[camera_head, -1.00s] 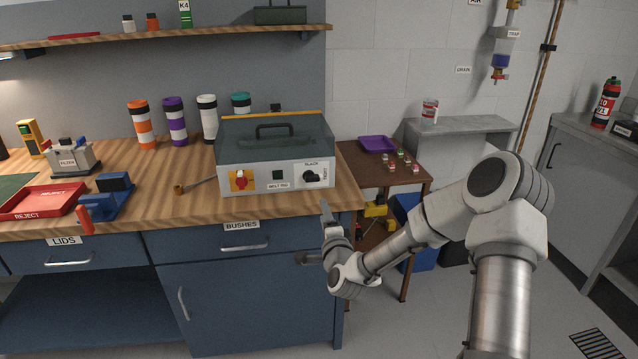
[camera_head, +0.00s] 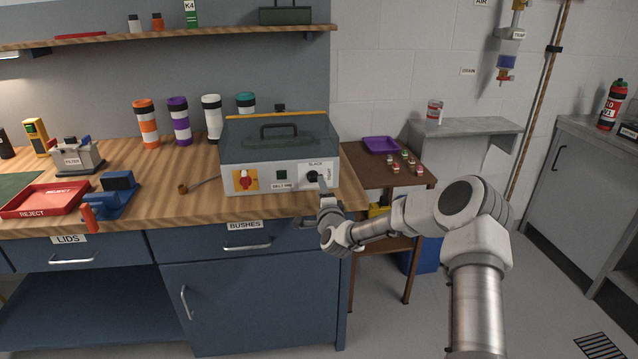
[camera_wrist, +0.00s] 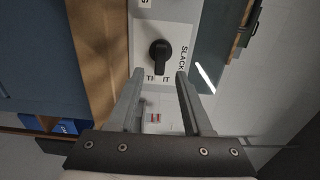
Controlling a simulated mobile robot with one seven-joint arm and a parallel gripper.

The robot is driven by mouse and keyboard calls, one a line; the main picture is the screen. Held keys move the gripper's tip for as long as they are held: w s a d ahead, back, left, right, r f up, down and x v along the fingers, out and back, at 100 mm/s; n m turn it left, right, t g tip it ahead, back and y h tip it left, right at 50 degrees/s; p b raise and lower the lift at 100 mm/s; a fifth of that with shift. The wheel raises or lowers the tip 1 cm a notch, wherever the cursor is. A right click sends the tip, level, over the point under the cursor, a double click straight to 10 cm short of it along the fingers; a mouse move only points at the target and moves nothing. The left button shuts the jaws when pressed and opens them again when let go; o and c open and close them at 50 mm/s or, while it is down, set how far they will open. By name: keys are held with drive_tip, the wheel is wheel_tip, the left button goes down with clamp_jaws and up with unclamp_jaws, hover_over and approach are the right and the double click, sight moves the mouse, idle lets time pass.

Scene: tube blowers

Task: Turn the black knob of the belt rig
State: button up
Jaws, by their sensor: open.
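The belt rig (camera_head: 262,180) is a light grey box with a dark see-through lid and handle, standing on the wooden bench. Its black knob (camera_head: 312,176) is at the right of the front panel, between the labels SLACK and TIGHT. In the wrist view the knob (camera_wrist: 160,52) lies just beyond the fingertips, its bar pointing down the picture toward the TIGHT label. My gripper (camera_wrist: 156,76) is open and empty, its two fingers to either side of the knob's line, apart from it. In the head view my gripper (camera_head: 324,194) is just below and in front of the knob, partly covering the panel.
A red and yellow switch (camera_head: 245,180) and a dark green square button share the panel. A pipe-like object (camera_head: 190,187) lies left of the rig. Several tumblers stand behind. A brown side table (camera_head: 390,175) with a purple tray is at right.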

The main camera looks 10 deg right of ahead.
drive_tip(key=shift+w, duration=2.45)
drive_tip(key=shift+c, duration=0.2)
clamp_jaws()
